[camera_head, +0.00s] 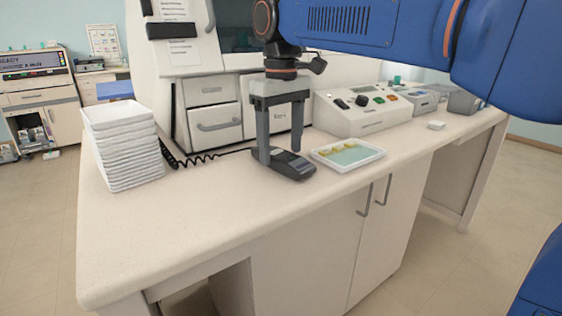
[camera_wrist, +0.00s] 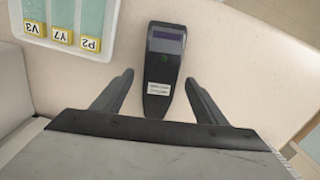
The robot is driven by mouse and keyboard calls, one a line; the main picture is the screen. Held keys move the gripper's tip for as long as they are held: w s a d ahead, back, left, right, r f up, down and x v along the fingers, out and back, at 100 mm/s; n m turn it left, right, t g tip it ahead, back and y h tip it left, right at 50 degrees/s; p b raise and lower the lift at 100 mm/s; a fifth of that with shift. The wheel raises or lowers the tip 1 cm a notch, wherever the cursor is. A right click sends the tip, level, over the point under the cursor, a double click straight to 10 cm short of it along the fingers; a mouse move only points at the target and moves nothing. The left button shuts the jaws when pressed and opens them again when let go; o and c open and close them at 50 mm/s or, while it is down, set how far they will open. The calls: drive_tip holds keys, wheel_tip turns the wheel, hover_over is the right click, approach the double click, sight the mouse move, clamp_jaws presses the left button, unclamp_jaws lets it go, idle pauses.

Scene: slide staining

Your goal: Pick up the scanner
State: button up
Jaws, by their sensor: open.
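The scanner (camera_head: 291,165) is a dark grey handheld device lying on the white counter, with a coiled black cord running to the left. In the wrist view the scanner (camera_wrist: 163,66) shows its dark screen at the far end and a white label at the near end. My gripper (camera_head: 283,153) points down over the scanner, with its near finger beside the scanner's left end. In the wrist view my gripper (camera_wrist: 161,81) is open, one finger on each side of the scanner's narrow near end. Nothing is between the fingers at a grip; both appear apart from the scanner.
A white tray (camera_head: 364,165) with yellow-labelled slides lies just right of the scanner. A stack of white trays (camera_head: 122,150) stands at the left. A white instrument with buttons (camera_head: 362,113) and a drawer cabinet (camera_head: 213,123) stand behind. The front counter (camera_head: 215,205) is clear.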

drive_tip(key=shift+f, duration=0.9)
drive_tip(key=c, duration=1.2)
drive_tip(key=shift+r, duration=0.1)
drive_tip(key=shift+c, duration=0.2)
